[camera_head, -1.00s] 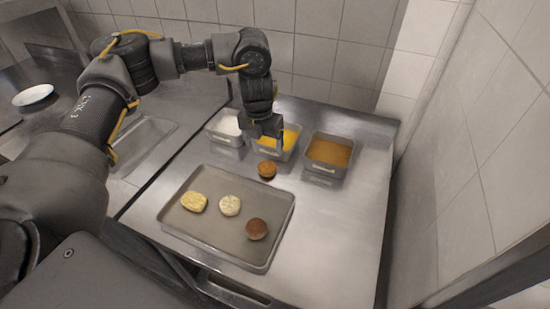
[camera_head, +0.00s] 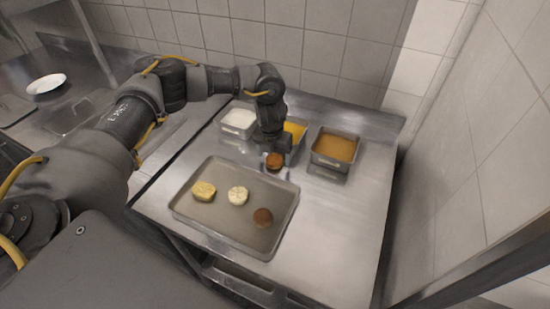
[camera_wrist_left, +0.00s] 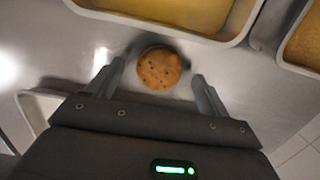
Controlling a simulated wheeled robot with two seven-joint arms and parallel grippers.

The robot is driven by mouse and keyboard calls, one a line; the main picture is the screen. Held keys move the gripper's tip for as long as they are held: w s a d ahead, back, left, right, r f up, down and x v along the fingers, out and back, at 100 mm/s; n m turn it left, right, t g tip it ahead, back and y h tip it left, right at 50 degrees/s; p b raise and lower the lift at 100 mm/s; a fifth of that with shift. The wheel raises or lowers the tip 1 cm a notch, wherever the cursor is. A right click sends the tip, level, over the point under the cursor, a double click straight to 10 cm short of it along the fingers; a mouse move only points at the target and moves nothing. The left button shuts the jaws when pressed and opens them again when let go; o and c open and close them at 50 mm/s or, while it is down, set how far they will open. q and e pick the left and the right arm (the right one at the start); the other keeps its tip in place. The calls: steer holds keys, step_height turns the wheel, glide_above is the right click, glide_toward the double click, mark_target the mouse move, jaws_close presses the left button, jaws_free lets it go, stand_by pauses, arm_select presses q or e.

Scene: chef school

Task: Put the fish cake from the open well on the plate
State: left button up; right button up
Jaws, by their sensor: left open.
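A round orange-brown cake with dark specks (camera_head: 274,161) lies on the steel counter between the yellow-filled bin and the baking tray. In the left wrist view the cake (camera_wrist_left: 159,69) shows between the two fingers. My left gripper (camera_wrist_left: 157,76) is open, pointing down beside the cake; I cannot tell whether a finger touches it. In the head view the left gripper (camera_head: 271,143) partly covers the yellow bin. A white plate (camera_head: 46,83) lies on the counter at far left, looking empty. My right gripper is not in view.
Bins of white (camera_head: 239,119), yellow (camera_head: 295,131) and orange (camera_head: 335,148) contents stand behind. The counter right of the tray is clear.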

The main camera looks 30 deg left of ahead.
arm_select(q)
steer(key=shift+f, duration=0.8)
steer(key=shift+c, duration=0.3)
steer(key=c, duration=1)
steer(key=shift+r, duration=0.1)
steer(key=shift+c, duration=0.2)
steer(key=shift+r+b, duration=0.6)
steer(key=shift+w+r+b, duration=0.1)
steer(key=shift+r+b, duration=0.45)
steer(key=shift+r, duration=0.05)
steer(key=s+d+r+b, duration=0.2)
steer(key=s+d+r, duration=0.4)
steer(key=s+r, duration=0.4)
steer(key=s, duration=0.3)
steer(key=shift+r, duration=0.25)
